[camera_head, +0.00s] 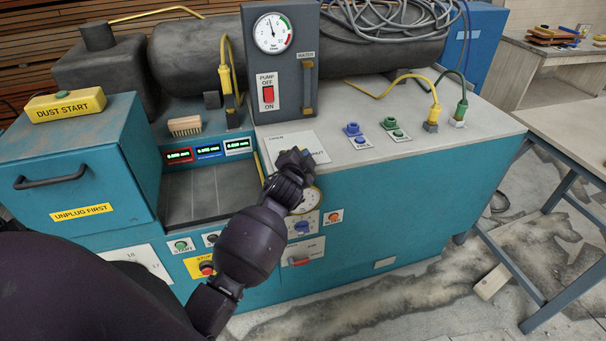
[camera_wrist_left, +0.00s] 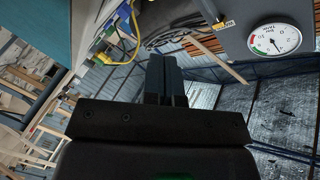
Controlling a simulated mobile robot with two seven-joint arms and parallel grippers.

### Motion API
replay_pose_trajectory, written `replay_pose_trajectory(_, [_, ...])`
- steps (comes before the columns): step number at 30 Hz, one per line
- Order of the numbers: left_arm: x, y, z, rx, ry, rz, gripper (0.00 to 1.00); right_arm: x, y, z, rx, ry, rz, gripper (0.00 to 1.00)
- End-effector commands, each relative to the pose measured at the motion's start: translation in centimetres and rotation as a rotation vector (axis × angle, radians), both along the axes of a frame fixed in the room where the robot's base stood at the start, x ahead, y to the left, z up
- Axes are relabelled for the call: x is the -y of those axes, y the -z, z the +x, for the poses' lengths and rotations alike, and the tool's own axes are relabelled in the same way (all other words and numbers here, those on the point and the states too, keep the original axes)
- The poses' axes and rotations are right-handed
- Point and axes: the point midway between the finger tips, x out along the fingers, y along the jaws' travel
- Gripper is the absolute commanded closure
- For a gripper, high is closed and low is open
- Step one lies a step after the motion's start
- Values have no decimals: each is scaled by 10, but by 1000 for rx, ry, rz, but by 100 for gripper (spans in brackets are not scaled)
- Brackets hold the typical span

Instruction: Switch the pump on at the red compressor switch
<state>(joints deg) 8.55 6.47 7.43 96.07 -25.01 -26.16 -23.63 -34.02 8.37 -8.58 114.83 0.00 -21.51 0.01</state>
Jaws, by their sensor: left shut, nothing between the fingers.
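The red compressor switch (camera_head: 268,94) sits on the front of an upright grey panel (camera_head: 290,95), with "PUMP OFF" printed above it and "ON" below. I cannot tell which way its rocker is tipped. A round pressure gauge (camera_head: 272,33) is above it; the gauge also shows in the left wrist view (camera_wrist_left: 280,38). My left gripper (camera_head: 301,155) is shut and empty, below and a little right of the switch, over the bench top and apart from the panel. Its closed fingers show in the left wrist view (camera_wrist_left: 166,72), where the switch is out of sight. My right gripper is not in view.
A yellow plug and cable (camera_head: 228,78) stand close left of the panel. Blue (camera_head: 353,130) and green (camera_head: 390,124) sockets are on the bench top to the right. A brush (camera_head: 185,126) lies left.

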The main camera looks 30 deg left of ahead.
Motion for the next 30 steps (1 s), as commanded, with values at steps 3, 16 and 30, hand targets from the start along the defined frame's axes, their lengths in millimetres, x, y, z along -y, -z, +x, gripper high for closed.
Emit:
replay_pose_trajectory(3, [7, 13, -11, 10, 15, -68, 100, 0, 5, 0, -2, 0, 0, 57])
replay_pose_trajectory(16, [17, 24, -26, 27, 37, -174, 100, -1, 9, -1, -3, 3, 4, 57])
replay_pose_trajectory(30, [22, 57, -60, -15, 46, -244, 100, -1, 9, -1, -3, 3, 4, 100])
